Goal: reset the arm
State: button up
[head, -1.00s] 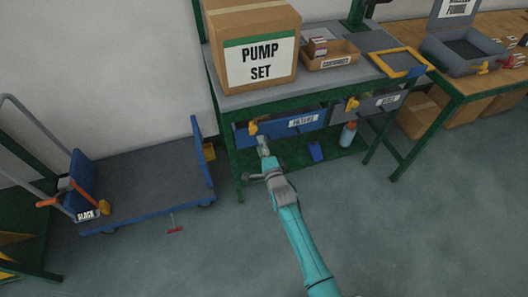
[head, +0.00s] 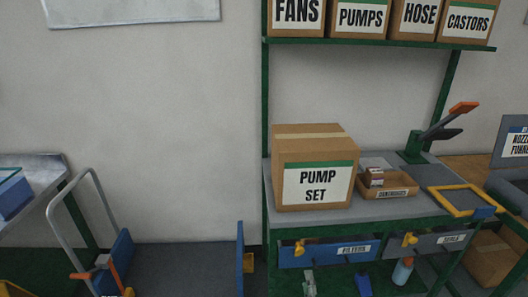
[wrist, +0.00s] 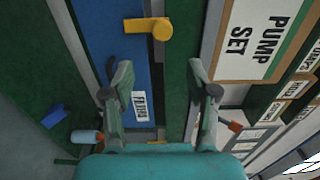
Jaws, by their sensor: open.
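My gripper (wrist: 158,78) is open and empty in the wrist view, its two fingers spread apart. Beyond the fingers is the blue drawer front (wrist: 125,40) labelled FILTERS, with a yellow handle (wrist: 150,27). In the head view, the tip of my gripper (head: 309,281) shows low at the bottom edge, in front of the bench and below the FILTERS drawer (head: 328,251). The rest of my arm is out of that frame. Nothing is held.
A PUMP SET box (head: 318,185) and a small tray (head: 388,191) stand on the workbench (head: 285,220). A grey drawer (head: 435,244) is beside the blue one. A blue platform trolley (head: 185,268) stands left. Boxes line the upper shelf (head: 370,42).

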jog(key=s+f+n+g, duration=0.15)
jog(key=s+n, duration=0.75)
jog(key=s, duration=2.1)
jog(key=s+r+n+g, duration=0.1)
jog(key=s+r+n, duration=0.3)
jog(key=s+r, duration=0.4)
jog(key=s+r+n, duration=0.5)
jog(key=s+r, duration=0.3)
jog(key=s, duration=0.5)
jog(key=shift+s+r+g, duration=0.2)
jog(key=shift+g, duration=0.15)
